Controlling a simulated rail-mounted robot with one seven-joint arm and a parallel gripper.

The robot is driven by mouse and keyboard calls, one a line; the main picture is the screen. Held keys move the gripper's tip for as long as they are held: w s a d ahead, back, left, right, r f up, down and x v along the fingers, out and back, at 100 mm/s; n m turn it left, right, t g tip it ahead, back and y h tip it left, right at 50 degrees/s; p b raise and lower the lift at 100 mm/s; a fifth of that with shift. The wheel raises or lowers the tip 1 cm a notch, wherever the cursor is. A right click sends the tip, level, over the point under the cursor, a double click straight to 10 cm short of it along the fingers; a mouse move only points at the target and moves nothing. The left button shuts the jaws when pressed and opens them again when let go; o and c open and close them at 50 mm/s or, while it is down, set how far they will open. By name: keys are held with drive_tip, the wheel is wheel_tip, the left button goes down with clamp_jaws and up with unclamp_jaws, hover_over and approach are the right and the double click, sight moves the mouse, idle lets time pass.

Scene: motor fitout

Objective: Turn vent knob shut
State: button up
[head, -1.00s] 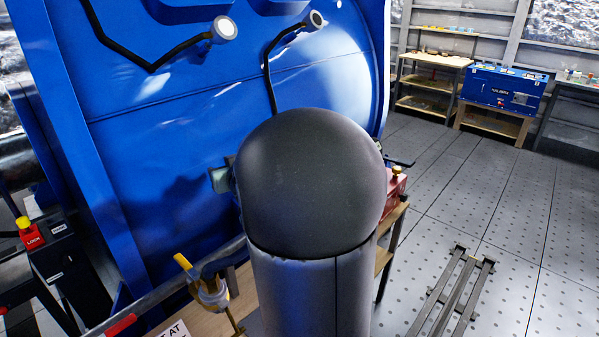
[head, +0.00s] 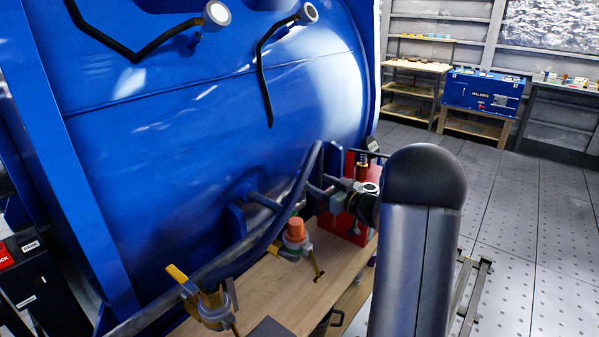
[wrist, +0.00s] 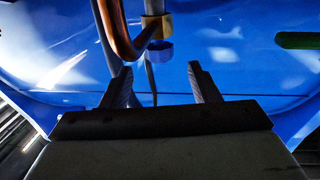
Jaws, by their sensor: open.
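I cannot tell for sure which part is the vent knob. An orange ribbed knob (head: 296,229) stands on a grey-and-yellow fitting low in front of the blue tank. A brass-coloured fitting (head: 363,166) stands by the red box. In the wrist view my gripper (wrist: 160,84) is open, with nothing held between its fingers. Beyond the fingertips hang a copper-coloured pipe (wrist: 124,38) with a brass collar (wrist: 157,27) and a blue ring (wrist: 159,51). In the head view my gripper (head: 322,187) points left, near the tank's lower right, above and right of the orange knob.
The blue tank (head: 180,130) fills the left. A curved dark pipe (head: 298,190) runs along its lower front. A yellow-handled valve (head: 213,308) stands nearer me. A red box (head: 350,218) sits on the wooden bench (head: 285,297). Open floor (head: 540,235) lies right.

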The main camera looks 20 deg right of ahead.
sight(297, 172)
drive_tip(key=p+x, duration=0.1)
drive_tip(key=x, duration=0.9)
drive_tip(key=shift+c, duration=0.2)
drive_tip(key=c, duration=0.9)
